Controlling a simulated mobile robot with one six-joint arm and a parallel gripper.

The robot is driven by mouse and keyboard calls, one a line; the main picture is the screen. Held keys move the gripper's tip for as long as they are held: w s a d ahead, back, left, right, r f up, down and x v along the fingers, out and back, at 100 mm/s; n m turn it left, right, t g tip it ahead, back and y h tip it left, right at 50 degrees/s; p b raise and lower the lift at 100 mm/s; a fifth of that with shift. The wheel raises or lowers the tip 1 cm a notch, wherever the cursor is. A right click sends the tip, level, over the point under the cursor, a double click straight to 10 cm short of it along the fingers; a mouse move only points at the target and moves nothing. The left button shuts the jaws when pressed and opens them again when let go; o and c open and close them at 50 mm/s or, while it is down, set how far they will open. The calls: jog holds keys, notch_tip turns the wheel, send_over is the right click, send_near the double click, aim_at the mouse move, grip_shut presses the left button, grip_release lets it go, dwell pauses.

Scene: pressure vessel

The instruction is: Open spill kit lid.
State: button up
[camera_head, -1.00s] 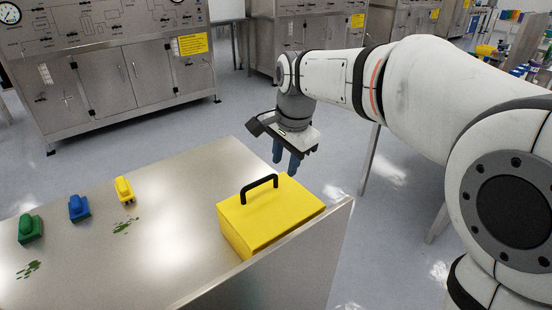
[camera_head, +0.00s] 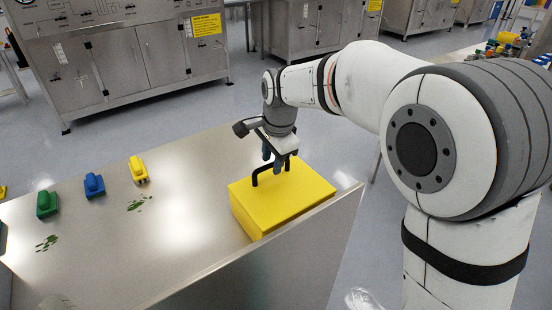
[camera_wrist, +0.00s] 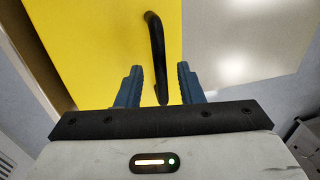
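The spill kit is a yellow box (camera_head: 283,202) at the table's right end, near its edge. Its lid looks shut. A black arched handle (camera_head: 254,178) stands on top of it, and the handle also shows in the wrist view (camera_wrist: 157,50). My gripper (camera_head: 272,165) is just above and behind the handle. In the wrist view my gripper (camera_wrist: 160,88) is open, with blue fingers apart and the handle's near end between them. I cannot tell whether either finger touches the handle.
The steel table (camera_head: 190,235) carries a green block (camera_head: 47,204), a blue block (camera_head: 94,185) and a yellow block (camera_head: 138,169) at left. Green spill marks (camera_head: 138,204) lie near them. The table between the blocks and the box is clear. Steel cabinets (camera_head: 125,70) stand behind.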

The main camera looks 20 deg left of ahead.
grip_shut()
dwell(0.4)
